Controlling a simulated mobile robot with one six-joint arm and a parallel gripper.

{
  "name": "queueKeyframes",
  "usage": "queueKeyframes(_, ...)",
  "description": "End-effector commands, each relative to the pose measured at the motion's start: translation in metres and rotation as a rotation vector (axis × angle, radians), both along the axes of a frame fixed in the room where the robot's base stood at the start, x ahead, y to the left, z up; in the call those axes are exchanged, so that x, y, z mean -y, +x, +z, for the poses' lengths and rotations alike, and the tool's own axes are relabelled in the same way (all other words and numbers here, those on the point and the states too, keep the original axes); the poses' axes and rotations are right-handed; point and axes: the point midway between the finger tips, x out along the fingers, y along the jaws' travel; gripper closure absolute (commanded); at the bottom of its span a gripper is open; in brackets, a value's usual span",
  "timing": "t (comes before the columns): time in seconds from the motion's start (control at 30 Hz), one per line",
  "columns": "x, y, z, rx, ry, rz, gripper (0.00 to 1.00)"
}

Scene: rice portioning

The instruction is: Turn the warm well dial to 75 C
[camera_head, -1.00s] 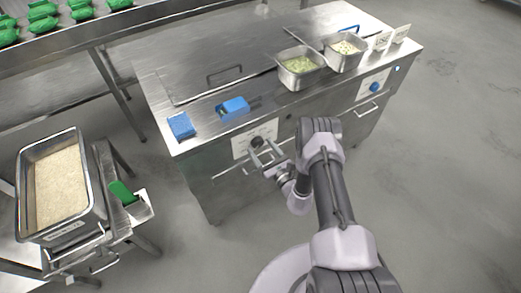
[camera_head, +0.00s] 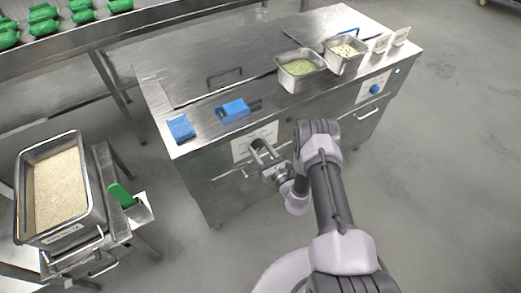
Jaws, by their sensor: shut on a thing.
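The dark warm well dial (camera_head: 257,143) sits on a white label panel (camera_head: 241,151) on the front of the steel counter, mostly hidden by the fingers. My gripper (camera_head: 260,150) is in front of that panel, with its fingers close together and shut on the dial. The dial's pointer and the scale marks are too small to read.
The counter (camera_head: 185,85) carries a blue sponge (camera_head: 181,128), a blue box (camera_head: 233,110) and two steel food pans (camera_head: 300,69). A blue knob (camera_head: 375,89) is on its front at right. A rice tub (camera_head: 22,190) stands at left. Floor at right is clear.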

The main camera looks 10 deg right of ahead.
Motion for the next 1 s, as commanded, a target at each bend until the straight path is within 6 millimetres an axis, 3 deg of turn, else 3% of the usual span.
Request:
queueKeyframes(0.27, -0.0004, 0.0000, -0.0021, -0.056, 0.171, 0.000, 0.94)
queueKeyframes(1.0, -0.0019, -0.0008, -0.0007, -0.274, 0.839, -0.001, 0.94)
